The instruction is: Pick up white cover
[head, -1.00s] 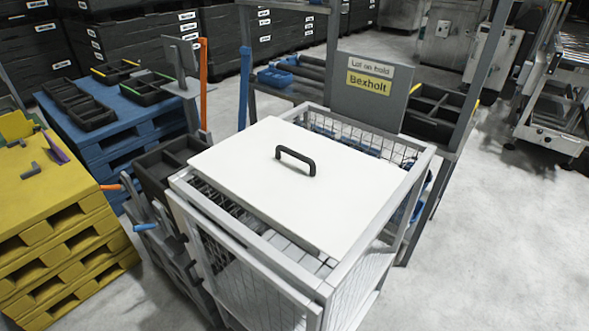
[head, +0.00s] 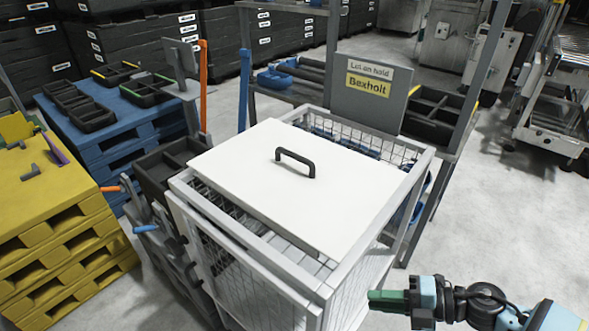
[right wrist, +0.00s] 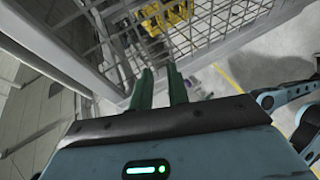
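The white cover (head: 240,178) is a flat rectangular panel with a black arched handle (head: 296,160) near its middle. It lies over the top of a grey wire-mesh cage cart (head: 300,290), leaving gaps at the back and front left. My right gripper (head: 374,301) has green fingers and is at the lower right, outside the cart and apart from the cover. In the right wrist view its two fingers (right wrist: 158,74) stand apart with nothing between them, beside the mesh. The cover is not recognisable there. My left gripper is not in view.
A grey sign (head: 368,90) reading "Lot on hold" and "Bexholt" stands behind the cart. A yellow pallet stack (head: 60,235) and a blue pallet stack (head: 125,135) with black trays are at left. Grey floor (head: 510,220) is open at right.

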